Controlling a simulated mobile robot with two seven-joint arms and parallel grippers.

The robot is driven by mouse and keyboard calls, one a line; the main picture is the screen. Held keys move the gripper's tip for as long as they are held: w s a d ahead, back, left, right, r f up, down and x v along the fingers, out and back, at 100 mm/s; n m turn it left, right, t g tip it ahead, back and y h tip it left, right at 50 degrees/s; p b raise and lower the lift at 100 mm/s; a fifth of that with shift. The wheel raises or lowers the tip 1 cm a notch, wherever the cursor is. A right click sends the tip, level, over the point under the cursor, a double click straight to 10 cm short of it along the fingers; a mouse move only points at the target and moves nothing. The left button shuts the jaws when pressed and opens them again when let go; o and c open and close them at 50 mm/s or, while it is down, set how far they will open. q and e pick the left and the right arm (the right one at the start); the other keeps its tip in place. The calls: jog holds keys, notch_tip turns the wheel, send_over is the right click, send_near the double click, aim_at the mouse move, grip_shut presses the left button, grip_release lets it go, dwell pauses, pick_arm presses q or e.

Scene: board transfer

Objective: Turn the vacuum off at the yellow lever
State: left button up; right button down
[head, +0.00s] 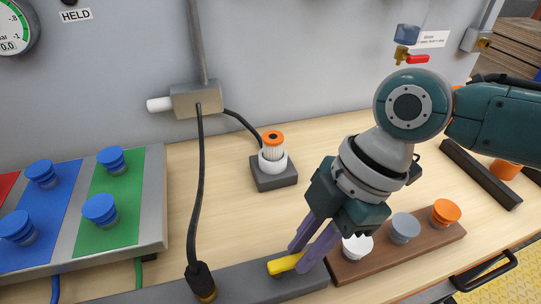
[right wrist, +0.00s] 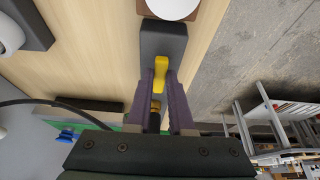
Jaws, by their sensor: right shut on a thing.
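The yellow lever (head: 284,264) lies on a dark grey bar-shaped block (head: 240,285) at the front edge of the table. My right gripper (head: 312,250) reaches down to it from the upper right, with its purple fingers shut at the lever. In the right wrist view the yellow lever (right wrist: 160,72) shows between and just beyond the fingertips of my right gripper (right wrist: 160,90), on the dark block (right wrist: 165,40). The fingers hide part of the lever. My left gripper is not in view.
A black hose (head: 199,190) runs from a grey box (head: 197,100) on the wall to a fitting (head: 200,280) on the block. A wooden strip (head: 375,262) with several knobs stands to the right. A panel with blue knobs (head: 101,208) stands at left. A small filter (head: 273,150) stands behind.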

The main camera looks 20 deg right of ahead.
jog(key=c, duration=0.8)
grip_release()
jog(key=shift+r, duration=0.1)
jog(key=v, duration=0.9)
jog(key=shift+d+r+p, duration=0.2)
jog(key=shift+r+p, duration=0.15)
jog(key=shift+p, duration=0.05)
